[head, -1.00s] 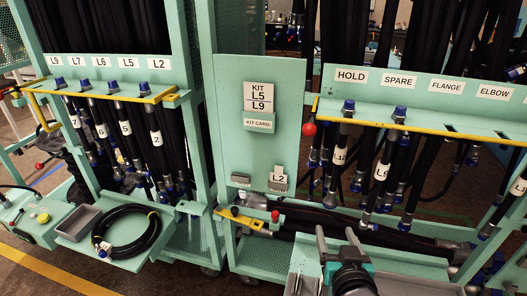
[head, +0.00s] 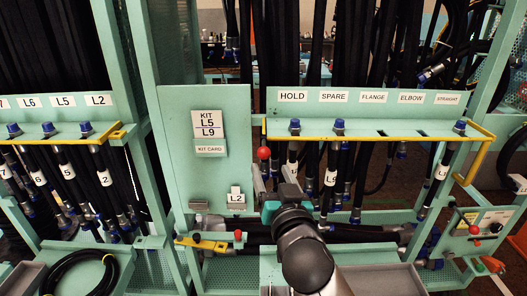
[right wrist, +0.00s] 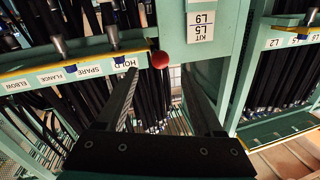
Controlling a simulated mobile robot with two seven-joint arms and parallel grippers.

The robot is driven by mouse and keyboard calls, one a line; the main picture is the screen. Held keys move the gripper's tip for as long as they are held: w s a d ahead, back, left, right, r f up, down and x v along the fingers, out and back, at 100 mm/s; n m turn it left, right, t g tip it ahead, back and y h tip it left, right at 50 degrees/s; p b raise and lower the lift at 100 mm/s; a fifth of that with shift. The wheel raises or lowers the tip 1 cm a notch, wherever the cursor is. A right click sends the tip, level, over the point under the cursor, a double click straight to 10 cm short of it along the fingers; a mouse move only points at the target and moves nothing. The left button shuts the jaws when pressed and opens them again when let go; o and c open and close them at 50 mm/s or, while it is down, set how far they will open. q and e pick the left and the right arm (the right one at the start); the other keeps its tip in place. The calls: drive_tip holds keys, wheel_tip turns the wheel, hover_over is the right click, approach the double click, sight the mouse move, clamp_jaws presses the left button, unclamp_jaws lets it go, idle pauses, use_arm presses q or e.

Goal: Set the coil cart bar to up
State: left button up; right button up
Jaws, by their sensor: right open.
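A yellow bar (head: 370,133) runs along the front of the HOLD and SPARE hose rack, with a red ball knob (head: 263,153) at its left end. I cannot tell for sure that this rack is the coil cart. My right gripper (head: 273,182) is open and raised just below the knob. In the right wrist view, the red knob (right wrist: 160,60) shows between the open fingertips (right wrist: 163,75), with no clear contact. The yellow bar (right wrist: 100,53) extends left from it there. My left gripper is not in view.
A green KIT panel (head: 207,150) stands left of the knob. Hoses with labels hang close behind my right gripper. A smaller yellow bar (head: 205,244) with a red knob (head: 237,234) is below. Another hose rack (head: 60,130) stands at left.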

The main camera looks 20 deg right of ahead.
sight(265, 157)
drive_tip(key=w, duration=0.8)
drive_tip(key=shift+w+d, duration=0.2)
drive_tip(key=shift+d, duration=0.1)
clamp_jaws()
idle(1.2)
